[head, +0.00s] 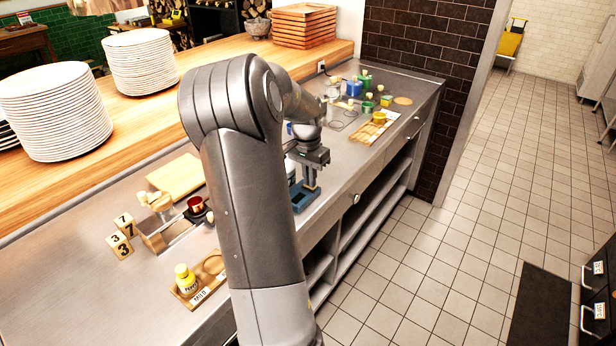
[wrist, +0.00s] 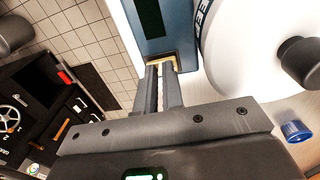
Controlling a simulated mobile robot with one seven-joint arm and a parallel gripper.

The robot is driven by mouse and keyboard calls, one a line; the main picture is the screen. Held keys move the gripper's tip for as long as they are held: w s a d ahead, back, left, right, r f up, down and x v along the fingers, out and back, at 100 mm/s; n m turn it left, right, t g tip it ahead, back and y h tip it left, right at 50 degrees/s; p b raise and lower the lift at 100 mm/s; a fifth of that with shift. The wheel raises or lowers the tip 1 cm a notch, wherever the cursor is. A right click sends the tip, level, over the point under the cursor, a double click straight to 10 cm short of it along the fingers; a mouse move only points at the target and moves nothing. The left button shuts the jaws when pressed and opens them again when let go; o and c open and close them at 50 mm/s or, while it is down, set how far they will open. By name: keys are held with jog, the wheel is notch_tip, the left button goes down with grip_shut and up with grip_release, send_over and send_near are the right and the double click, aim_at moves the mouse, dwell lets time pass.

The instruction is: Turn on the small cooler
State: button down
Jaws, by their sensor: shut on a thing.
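A blue-grey unit, which looks like the small cooler (head: 304,200), stands on the steel counter near its front edge, mostly behind my arm. In the wrist view the blue housing (wrist: 180,42) has a dark panel with green marks, and a white drum with blue lettering (wrist: 240,50) stands beside it. My gripper (head: 311,184) is down at the unit. In the wrist view its two fingers (wrist: 161,68) are close together, with their tips at a small brass-coloured part (wrist: 160,59) on the housing's near edge. The contact itself is partly hidden by the fingers.
A yellow jar (head: 186,280) on a wooden tray, numbered blocks (head: 122,235) and a red-copper cup (head: 196,204) stand left of my arm. Several small pots and a blue container (head: 354,88) are farther back. Plate stacks (head: 60,110) fill the raised shelf. The tiled floor at right is open.

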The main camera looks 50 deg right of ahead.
jog(key=shift+s+f, duration=0.4)
jog(key=shift+s, duration=0.2)
notch_tip(320, 180, up, 15)
jog(key=w, duration=0.2)
jog(key=shift+f, duration=0.1)
